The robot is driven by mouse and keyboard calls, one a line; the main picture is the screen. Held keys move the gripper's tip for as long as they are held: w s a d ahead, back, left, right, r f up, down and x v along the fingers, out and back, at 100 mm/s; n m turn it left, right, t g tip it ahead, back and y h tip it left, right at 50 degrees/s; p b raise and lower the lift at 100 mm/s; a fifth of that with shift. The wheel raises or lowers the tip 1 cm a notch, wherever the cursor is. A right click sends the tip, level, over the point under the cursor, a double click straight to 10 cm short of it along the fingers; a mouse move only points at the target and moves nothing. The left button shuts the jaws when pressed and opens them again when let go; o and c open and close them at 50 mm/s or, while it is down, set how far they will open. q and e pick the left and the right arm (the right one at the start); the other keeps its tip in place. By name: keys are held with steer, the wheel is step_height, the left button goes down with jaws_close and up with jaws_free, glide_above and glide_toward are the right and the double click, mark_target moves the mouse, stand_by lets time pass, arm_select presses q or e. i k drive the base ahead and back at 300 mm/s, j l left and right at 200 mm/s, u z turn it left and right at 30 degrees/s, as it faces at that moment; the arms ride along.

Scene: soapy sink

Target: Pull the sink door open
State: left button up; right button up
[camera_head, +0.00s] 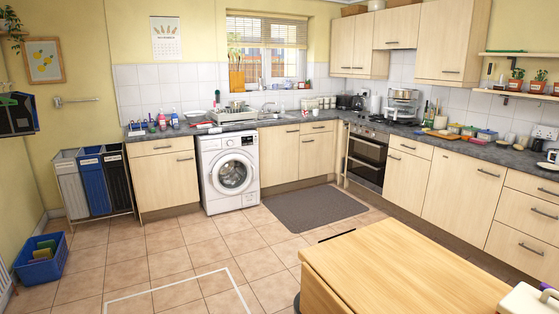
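The sink area (274,115) is on the back counter under the window, with a tap behind it. Below it is a pale wood cupboard door (278,155), right of the white washing machine (229,172). The door looks closed. A second pale wood door (316,154) stands beside it on the right, also closed. Neither of my grippers shows in the head view, and they are not near the doors in the picture.
A grey mat (315,208) lies on the tiled floor before the doors. A wooden table (400,275) fills the lower right foreground. Laundry bins (92,180) and a blue crate (41,262) stand at left. The floor at centre left is clear.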

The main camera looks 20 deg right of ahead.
mark_target(278, 146)
steer(key=i+u, duration=0.2)
steer(key=i, duration=0.55)
steer(key=i+j, duration=0.1)
steer(key=i, duration=1.75)
steer(key=i+l+z, duration=0.1)
steer(key=i+z, duration=0.25)
steer(key=i, duration=0.3)
steer(key=i+j+z, duration=0.1)
steer(key=i+z, duration=0.2)
steer(key=i, duration=0.35)
steer(key=i+j+z, duration=0.35)
steer(key=i, duration=0.25)
steer(key=i+l+z, duration=0.25)
steer(key=i+z, duration=0.15)
steer(key=i+l+z, duration=0.1)
steer(key=i+z, duration=0.35)
steer(key=i+j+z, duration=0.1)
steer(key=i+z, duration=0.3)
steer(key=i, duration=0.2)
steer(key=i+j+z, duration=0.2)
steer(key=i+z, duration=0.25)
steer(key=i+u, duration=0.35)
steer(key=i, duration=0.2)
steer(key=i+l+u, duration=0.35)
steer(key=i, duration=0.15)
steer(key=i+l+u, duration=0.35)
steer(key=i, duration=0.15)
steer(key=i+j, duration=0.05)
steer(key=j, duration=0.05)
